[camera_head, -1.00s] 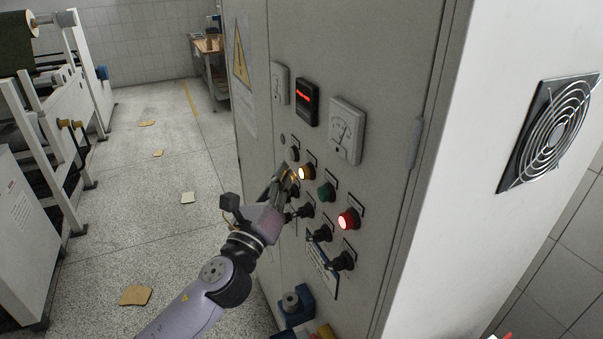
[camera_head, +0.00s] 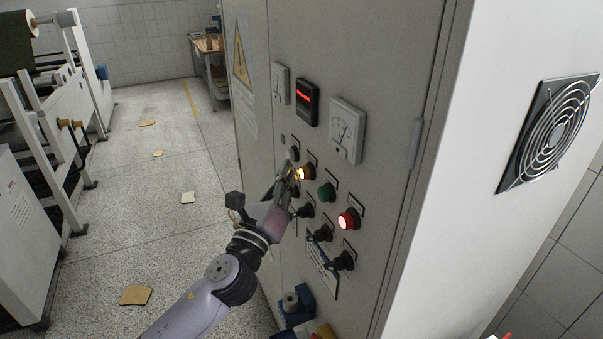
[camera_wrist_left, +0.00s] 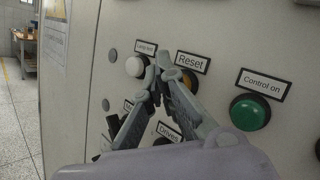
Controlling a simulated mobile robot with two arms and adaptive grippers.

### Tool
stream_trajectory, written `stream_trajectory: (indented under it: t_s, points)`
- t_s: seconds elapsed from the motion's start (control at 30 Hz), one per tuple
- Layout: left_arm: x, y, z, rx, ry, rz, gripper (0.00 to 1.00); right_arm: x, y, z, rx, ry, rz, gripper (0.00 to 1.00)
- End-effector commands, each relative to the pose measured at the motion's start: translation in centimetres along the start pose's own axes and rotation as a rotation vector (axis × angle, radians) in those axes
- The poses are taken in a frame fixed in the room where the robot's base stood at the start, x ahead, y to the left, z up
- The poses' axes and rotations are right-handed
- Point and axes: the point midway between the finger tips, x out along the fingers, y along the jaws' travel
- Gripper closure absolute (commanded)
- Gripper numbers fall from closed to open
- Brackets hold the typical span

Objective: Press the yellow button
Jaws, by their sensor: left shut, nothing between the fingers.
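In the left wrist view, the closed fingertips (camera_wrist_left: 160,76) are between the white button (camera_wrist_left: 135,66) and the yellow button (camera_wrist_left: 188,80). One finger hides part of the yellow button below its "Reset" label. I cannot tell whether the fingertips touch it. My right gripper is not in view.
A lit red button (camera_head: 348,219) and several black knobs sit lower on the panel. Meters and a red display (camera_head: 307,101) are above.

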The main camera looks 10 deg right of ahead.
Motion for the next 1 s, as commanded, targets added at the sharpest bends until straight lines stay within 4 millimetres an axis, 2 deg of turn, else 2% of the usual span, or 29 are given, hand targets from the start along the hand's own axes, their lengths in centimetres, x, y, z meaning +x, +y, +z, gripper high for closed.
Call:
stream_trajectory:
  t_s: [1.0]
  points:
    - [0.74, -0.59, -0.55, 0.000, 0.000, -0.001, 1.00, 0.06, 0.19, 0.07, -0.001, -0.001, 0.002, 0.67]
